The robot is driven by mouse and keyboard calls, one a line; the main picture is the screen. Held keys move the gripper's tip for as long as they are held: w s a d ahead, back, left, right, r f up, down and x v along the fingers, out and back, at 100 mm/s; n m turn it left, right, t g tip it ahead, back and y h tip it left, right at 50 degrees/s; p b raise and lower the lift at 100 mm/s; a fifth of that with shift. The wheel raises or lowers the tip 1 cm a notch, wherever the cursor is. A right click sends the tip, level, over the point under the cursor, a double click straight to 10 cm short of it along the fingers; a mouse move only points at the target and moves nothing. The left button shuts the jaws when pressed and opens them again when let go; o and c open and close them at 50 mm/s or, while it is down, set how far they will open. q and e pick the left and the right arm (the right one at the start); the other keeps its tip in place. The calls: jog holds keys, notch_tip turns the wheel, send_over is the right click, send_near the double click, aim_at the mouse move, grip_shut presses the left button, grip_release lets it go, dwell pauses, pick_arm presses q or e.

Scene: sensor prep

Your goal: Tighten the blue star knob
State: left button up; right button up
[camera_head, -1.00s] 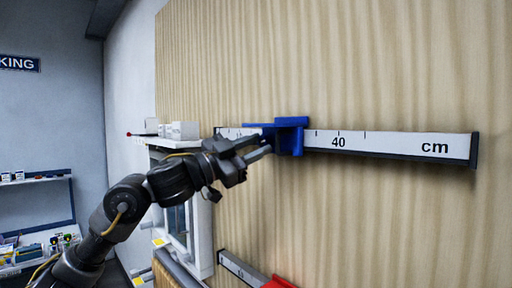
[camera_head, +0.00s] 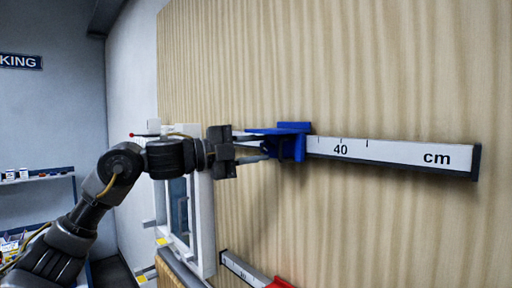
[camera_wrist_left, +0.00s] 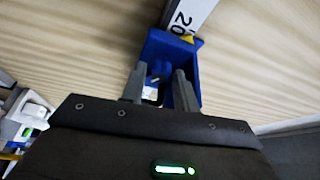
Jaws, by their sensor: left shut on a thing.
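A blue slider (camera_head: 294,127) sits on the upper white ruler rail (camera_head: 390,150), left of the 40 mark. It also shows in the left wrist view (camera_wrist_left: 193,60), beside a yellow pointer and the number 20. My left gripper (camera_head: 270,146) reaches it from the left, with its fingers at the slider's left part. In the left wrist view my left gripper (camera_wrist_left: 160,88) has its fingers on either side of a small blue part, the star knob (camera_wrist_left: 160,70), and is shut on it. The knob's shape is mostly hidden by the fingers. My right gripper is not in view.
The rail is fixed to a wood-grain panel (camera_head: 400,70). A lower rail with a red slider (camera_head: 280,283) is at the bottom edge. A white framed cabinet (camera_head: 203,215) stands behind my left arm. Shelves (camera_head: 38,200) are at the far left.

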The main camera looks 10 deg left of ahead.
pick_arm(q)
jog(key=shift+m, duration=0.5)
jog(key=o, duration=1)
jog(key=shift+a+r, duration=0.1)
jog(key=shift+r, duration=0.05)
jog(key=shift+r, duration=0.15)
